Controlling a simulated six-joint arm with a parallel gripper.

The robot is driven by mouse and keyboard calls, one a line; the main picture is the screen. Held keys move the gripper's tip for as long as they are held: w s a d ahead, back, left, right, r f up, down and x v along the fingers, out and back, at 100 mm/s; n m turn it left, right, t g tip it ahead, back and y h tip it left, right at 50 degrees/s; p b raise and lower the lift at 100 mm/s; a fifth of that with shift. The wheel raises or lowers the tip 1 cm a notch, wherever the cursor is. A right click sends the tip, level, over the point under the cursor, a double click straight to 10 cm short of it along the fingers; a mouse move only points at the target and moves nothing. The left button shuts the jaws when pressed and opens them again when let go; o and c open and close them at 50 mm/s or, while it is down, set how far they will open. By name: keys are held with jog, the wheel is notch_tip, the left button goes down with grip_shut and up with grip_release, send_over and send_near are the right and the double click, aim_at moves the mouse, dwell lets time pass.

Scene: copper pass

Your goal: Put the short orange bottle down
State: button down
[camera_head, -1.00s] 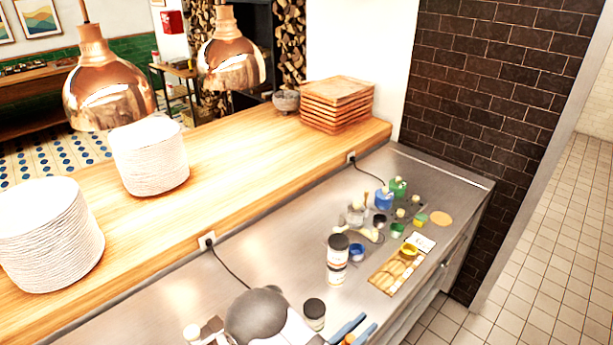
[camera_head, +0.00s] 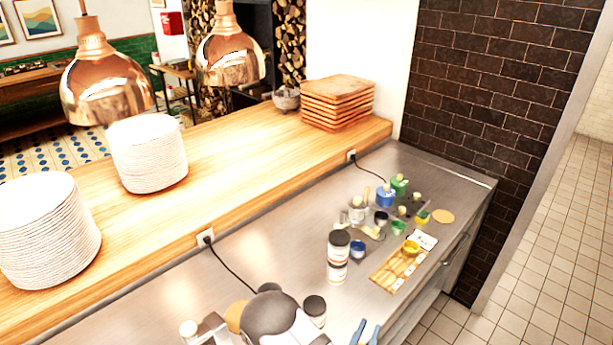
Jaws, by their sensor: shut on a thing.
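The two blue fingers of my gripper (camera_head: 367,334) show at the bottom edge, at the front of the steel counter. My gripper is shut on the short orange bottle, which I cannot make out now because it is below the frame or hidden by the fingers. The bottle's height above the counter cannot be told.
A tall white jar with a dark lid (camera_head: 338,256) and a small dark-lidded jar (camera_head: 314,308) stand near my arm. A wooden tray (camera_head: 381,278) and several paint pots lie further right. The steel counter (camera_head: 290,250) is bare behind the jars.

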jog(key=shift+s+d+f+b, duration=0.1)
jog(key=shift+d+f+b, duration=0.25)
jog(key=shift+f, duration=0.35)
jog(key=shift+r+h+b, duration=0.1)
jog(key=shift+h+b, duration=0.2)
jog(key=shift+b, duration=0.3)
jog(key=s+a+r+m+g+h+b, duration=0.1)
jog(key=s+r+m+g+h+b, duration=0.3)
jog(key=b, duration=0.8)
jog(key=s+a+r+n+t+y+p, duration=0.2)
jog(key=a+y, duration=0.4)
jog(key=a, duration=0.6)
jog(key=s+a+r+n+t+y+p, duration=0.2)
jog(key=s+a+n+t+y+p, duration=0.2)
jog(key=a+n+y, duration=0.3)
jog(key=a, duration=0.4)
jog(key=shift+a+r+n, duration=0.2)
jog(key=shift+a+n, duration=0.1)
jog(key=shift+a, duration=0.1)
jog(key=shift+f, duration=0.1)
